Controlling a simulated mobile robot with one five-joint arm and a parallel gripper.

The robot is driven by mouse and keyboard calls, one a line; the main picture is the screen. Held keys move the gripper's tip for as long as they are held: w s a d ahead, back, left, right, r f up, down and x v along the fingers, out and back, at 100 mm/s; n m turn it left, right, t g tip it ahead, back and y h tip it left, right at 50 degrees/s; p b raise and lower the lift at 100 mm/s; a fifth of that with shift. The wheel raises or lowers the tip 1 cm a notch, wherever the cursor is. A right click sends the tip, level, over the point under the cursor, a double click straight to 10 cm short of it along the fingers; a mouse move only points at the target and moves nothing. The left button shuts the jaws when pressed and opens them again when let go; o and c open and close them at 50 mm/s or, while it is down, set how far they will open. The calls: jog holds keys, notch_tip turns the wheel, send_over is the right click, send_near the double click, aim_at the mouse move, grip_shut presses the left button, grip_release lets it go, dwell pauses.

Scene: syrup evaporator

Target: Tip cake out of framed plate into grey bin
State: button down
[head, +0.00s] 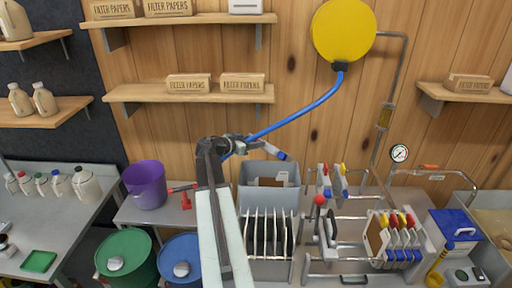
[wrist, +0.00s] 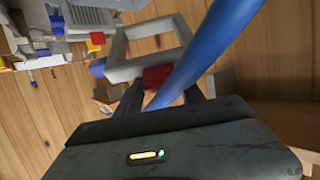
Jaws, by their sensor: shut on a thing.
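My gripper (head: 232,148) is raised over the work area, left of and above the grey bin (head: 250,170). In the wrist view its two dark fingers (wrist: 163,92) are shut on the red tab of a grey square framed plate (wrist: 125,72). The plate is tilted. Its centre looks wood-brown, and I cannot tell whether that is cake or the wall behind. In the head view the plate is small and hard to make out by the gripper. A brown square piece (head: 270,181) shows in the grey bin.
A slotted rack (head: 268,235) stands before the bin. Framed plates with coloured tabs (head: 400,240) stand right.

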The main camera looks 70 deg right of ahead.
jog(key=b, duration=0.1)
jog(key=f+h+b, duration=0.1)
jog(key=shift+w+a+f+b, duration=0.15)
jog(key=shift+a+b, duration=0.15)
jog(key=shift+a, duration=0.1)
jog(key=shift+g, duration=0.3)
dwell(0.8)
